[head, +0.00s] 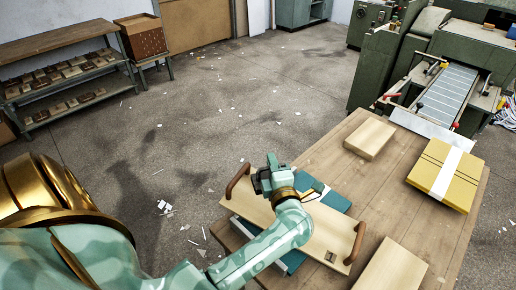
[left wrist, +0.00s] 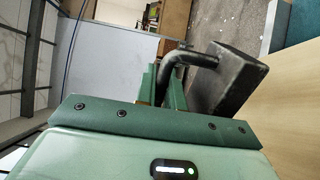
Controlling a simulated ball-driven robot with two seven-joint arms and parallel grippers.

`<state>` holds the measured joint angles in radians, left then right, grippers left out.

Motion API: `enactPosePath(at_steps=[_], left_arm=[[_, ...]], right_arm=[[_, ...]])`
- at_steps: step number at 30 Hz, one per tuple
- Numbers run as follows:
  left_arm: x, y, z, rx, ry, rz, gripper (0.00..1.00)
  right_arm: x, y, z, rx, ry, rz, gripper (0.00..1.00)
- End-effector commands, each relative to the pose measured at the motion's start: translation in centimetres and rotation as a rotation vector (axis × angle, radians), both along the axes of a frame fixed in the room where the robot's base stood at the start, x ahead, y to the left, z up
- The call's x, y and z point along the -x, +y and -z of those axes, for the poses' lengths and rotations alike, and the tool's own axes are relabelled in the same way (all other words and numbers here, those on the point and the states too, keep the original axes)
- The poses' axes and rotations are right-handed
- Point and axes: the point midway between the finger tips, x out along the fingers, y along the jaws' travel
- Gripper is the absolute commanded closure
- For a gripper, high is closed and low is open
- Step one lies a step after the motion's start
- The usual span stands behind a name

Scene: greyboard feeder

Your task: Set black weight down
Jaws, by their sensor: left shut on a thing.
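The black weight (left wrist: 225,78) is a dark block with a bent bar handle. It fills the upper right middle of the left wrist view and is tilted there. My left gripper (left wrist: 163,86) is shut on its handle. In the head view my left gripper (head: 270,178) is over the left end of a pale wooden board (head: 325,232) with brown end handles. The weight is mostly hidden by the gripper in the head view, and I cannot tell whether it touches the board. My right gripper is not in view.
The board lies on teal sheets (head: 333,200) on the wooden table (head: 400,195). A pale wood block (head: 370,137), a yellow stack (head: 446,174) with a white band, and another pale board (head: 392,268) are also on it. Bare tabletop shows between them. A green machine (head: 440,90) stands behind.

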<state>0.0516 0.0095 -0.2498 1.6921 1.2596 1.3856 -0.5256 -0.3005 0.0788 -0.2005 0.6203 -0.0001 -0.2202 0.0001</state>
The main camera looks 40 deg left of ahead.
Motion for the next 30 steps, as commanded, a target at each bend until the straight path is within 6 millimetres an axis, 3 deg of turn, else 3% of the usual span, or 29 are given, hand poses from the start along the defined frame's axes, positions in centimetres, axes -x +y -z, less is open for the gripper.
enactPosePath(at_steps=[1, 6, 15, 21, 29, 30], left_arm=[[-0.2, -0.7, 1.3, -0.004, 0.002, 0.000, 1.00], [-0.4, -2.7, 3.6, -0.005, -0.002, 0.000, 1.00], [-0.6, -4.5, 5.6, -0.005, -0.004, 0.001, 1.00], [-0.5, -4.4, 8.2, -0.005, -0.001, 0.000, 1.00], [-0.4, -4.3, 8.6, 0.000, -0.001, -0.002, 1.00], [-0.3, -4.3, 8.9, 0.003, 0.005, -0.004, 0.81]], right_arm=[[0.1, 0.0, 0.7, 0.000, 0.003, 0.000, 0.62], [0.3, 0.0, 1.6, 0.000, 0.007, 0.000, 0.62], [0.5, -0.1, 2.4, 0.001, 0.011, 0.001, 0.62], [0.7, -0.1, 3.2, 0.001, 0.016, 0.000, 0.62], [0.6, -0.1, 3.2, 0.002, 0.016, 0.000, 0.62], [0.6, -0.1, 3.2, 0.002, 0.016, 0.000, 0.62]])
